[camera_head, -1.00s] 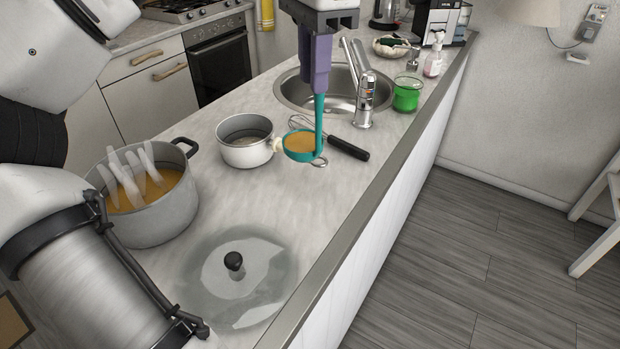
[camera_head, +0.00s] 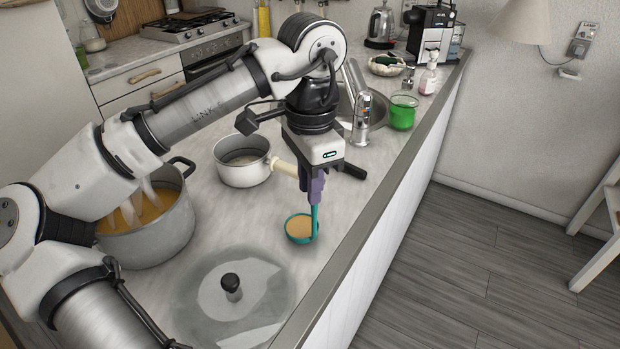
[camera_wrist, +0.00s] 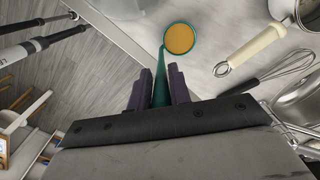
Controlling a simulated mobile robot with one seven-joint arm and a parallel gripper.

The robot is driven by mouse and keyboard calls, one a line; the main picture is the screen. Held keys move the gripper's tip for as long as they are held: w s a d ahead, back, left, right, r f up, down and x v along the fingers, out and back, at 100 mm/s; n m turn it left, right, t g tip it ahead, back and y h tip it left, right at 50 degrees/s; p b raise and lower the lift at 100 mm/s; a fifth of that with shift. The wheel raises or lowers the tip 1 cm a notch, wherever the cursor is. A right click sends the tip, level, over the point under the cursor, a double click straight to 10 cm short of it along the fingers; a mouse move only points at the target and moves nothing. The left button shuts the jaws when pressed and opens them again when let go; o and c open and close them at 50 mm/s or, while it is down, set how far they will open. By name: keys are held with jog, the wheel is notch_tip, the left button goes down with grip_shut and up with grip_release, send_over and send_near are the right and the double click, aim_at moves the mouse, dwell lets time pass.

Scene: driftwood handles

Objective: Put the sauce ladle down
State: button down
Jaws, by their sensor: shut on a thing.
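The teal sauce ladle (camera_head: 299,228) has orange-brown sauce in its bowl. It is held upright by its handle, bowl lowest, over the bare counter between the small saucepan and the glass lid. I cannot tell whether the bowl touches the counter. My gripper (camera_head: 314,192) is shut on the ladle's handle. In the wrist view the purple fingers of my gripper (camera_wrist: 160,88) close on both sides of the teal handle, and the ladle's sauce-filled bowl (camera_wrist: 179,39) shows beyond them.
A large pot (camera_head: 160,240) of orange soup stands left. A white saucepan (camera_head: 241,172) with a cream handle stands behind the ladle. A glass lid (camera_head: 205,285) lies in front. The counter edge (camera_head: 345,245) is close on the right. A whisk (camera_wrist: 275,75) lies beside the saucepan.

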jog(key=shift+f, duration=0.2)
jog(key=c, duration=1.3)
grip_release()
jog(key=shift+r, duration=0.1)
notch_tip(320, 180, up, 12)
jog(key=shift+r+b, duration=0.15)
jog(key=shift+b, duration=0.2)
